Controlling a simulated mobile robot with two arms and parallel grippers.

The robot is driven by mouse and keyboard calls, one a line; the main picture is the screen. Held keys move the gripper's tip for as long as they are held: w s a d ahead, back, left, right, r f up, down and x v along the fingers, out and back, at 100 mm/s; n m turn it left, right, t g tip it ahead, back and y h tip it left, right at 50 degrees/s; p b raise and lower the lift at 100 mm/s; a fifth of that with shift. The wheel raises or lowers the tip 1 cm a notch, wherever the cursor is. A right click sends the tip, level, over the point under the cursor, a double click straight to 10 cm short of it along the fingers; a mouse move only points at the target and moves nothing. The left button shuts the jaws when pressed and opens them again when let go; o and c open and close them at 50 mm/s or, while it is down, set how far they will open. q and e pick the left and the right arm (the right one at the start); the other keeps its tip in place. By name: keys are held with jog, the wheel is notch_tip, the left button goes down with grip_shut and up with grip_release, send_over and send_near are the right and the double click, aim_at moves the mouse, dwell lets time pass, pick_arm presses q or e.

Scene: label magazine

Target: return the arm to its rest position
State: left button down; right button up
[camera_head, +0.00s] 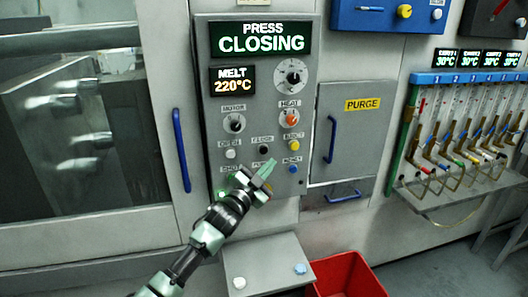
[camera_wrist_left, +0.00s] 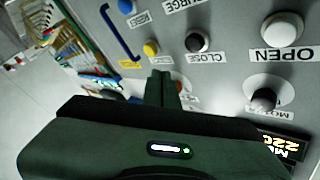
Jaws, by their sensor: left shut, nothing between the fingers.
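My left arm comes in from the bottom of the head view, and its gripper (camera_head: 266,168) is in front of the lower buttons of the grey control panel (camera_head: 216,110). The gripper is shut with nothing between its fingers. It hides part of the bottom row of buttons and labels. In the left wrist view the shut fingers (camera_wrist_left: 163,88) point toward the panel, with the white OPEN button (camera_wrist_left: 281,28), the CLOSE button (camera_wrist_left: 197,42) and a yellow button (camera_wrist_left: 151,48) around them. I cannot tell whether the fingertips touch the panel. My right gripper is not in view.
The panel display (camera_head: 261,39) reads PRESS CLOSING, and the melt display (camera_head: 232,80) reads 220°C. A blue door handle (camera_head: 181,150) is left of the panel. A PURGE door (camera_head: 345,135) is to the right. A grey box (camera_head: 262,262) and red bin (camera_head: 348,275) are below.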

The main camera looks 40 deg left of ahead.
pick_arm(q)
jog(key=shift+f, duration=0.1)
jog(key=s+d+f+n+g+b, duration=0.1)
jog(key=s+f+g, duration=0.15)
jog(key=f, duration=0.95)
jog(key=s+d+f+n+g, duration=0.1)
jog(key=s+f+g, duration=0.15)
jog(key=f, duration=0.85)
jog(key=s+f+n+g+b, duration=0.1)
jog(key=s+f+g, duration=0.15)
jog(key=f, duration=0.95)
jog(key=s+d+f+g, duration=0.2)
jog(key=s+d+f, duration=0.1)
jog(key=s+f, duration=0.6)
jog(key=s+d+f+g, duration=0.2)
jog(key=s+d+f, duration=0.1)
jog(key=s+f, duration=0.65)
jog(key=s+d+f+g, duration=0.2)
jog(key=s+f, duration=0.3)
jog(key=s, duration=0.6)
jog(key=s+d+f+g+h+b, duration=0.1)
jog(key=s+d+f, duration=0.4)
jog(key=s, duration=0.6)
jog(key=s+d+f+n+g+b, duration=0.1)
jog(key=s+d+f+g, duration=0.2)
jog(key=s+f, duration=0.4)
jog(key=s+g, duration=0.1)
jog(key=s, duration=0.3)
jog(key=shift+d+f, duration=0.2)
